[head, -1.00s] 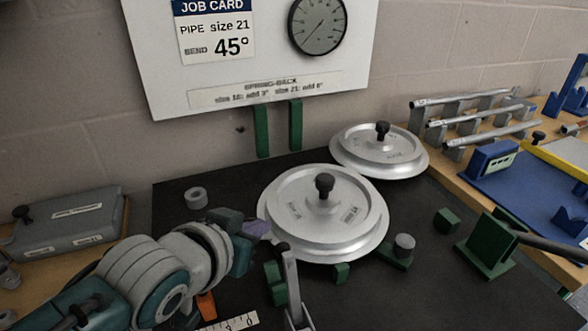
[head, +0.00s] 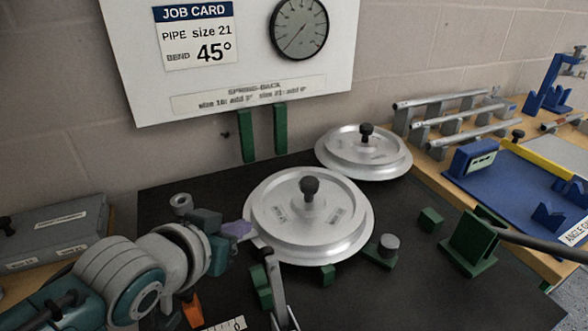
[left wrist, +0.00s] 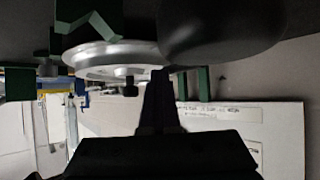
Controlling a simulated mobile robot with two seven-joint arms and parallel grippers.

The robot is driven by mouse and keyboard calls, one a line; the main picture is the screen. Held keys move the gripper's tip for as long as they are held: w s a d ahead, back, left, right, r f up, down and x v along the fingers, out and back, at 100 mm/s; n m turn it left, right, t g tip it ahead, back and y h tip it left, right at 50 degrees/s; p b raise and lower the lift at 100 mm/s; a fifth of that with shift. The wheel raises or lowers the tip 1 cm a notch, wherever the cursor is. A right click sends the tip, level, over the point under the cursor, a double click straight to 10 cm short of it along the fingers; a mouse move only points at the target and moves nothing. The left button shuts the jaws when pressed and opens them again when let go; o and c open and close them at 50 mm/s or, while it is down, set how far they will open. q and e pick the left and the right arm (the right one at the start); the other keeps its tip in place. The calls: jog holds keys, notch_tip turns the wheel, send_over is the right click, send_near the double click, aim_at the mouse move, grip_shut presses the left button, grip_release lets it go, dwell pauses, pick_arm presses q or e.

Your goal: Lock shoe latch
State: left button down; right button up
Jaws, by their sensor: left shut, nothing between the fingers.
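My left gripper (head: 238,230) comes in from the left and is shut, with its purplish tip by the left rim of the near silver disc former (head: 308,240). I cannot tell whether it touches the rim. A grey lever (head: 277,285) with a green block (head: 260,285) beside it stands just in front of the disc; it looks like the shoe latch, but its lower end is cut off by the frame. In the left wrist view, dark shut fingers (left wrist: 158,100) reach towards the upturned silver disc (left wrist: 105,60) and its black knob (left wrist: 130,89). My right gripper is not in view.
A second silver disc (head: 364,152) stands behind. A green post with a round grey top (head: 388,247), a small green block (head: 431,218) and a green bracket (head: 468,245) with a dark bar stand right. A grey case (head: 50,235) is at left. The dark bench (head: 400,295) is clear at front right.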

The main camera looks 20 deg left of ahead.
pick_arm(q)
jog(key=shift+a, duration=0.35)
jog(key=shift+s+r, duration=0.1)
jog(key=shift+s, duration=0.1)
jog(key=p+v, duration=0.3)
jog(key=v, duration=0.6)
jog(key=shift+s+d, duration=0.15)
jog(key=shift+d, duration=0.15)
jog(key=shift+r, duration=0.15)
jog(key=s+r+m+g, duration=0.15)
jog(key=s+g, duration=0.25)
jog(key=s, duration=0.4)
jog(key=s+r+g, duration=0.3)
jog(key=s, duration=0.5)
notch_tip(320, 180, up, 38)
jog(key=p, duration=3.8)
jog(key=shift+s+d+f+g, duration=0.15)
jog(key=shift+s+d+g, duration=0.05)
jog(key=shift+d+g, duration=0.15)
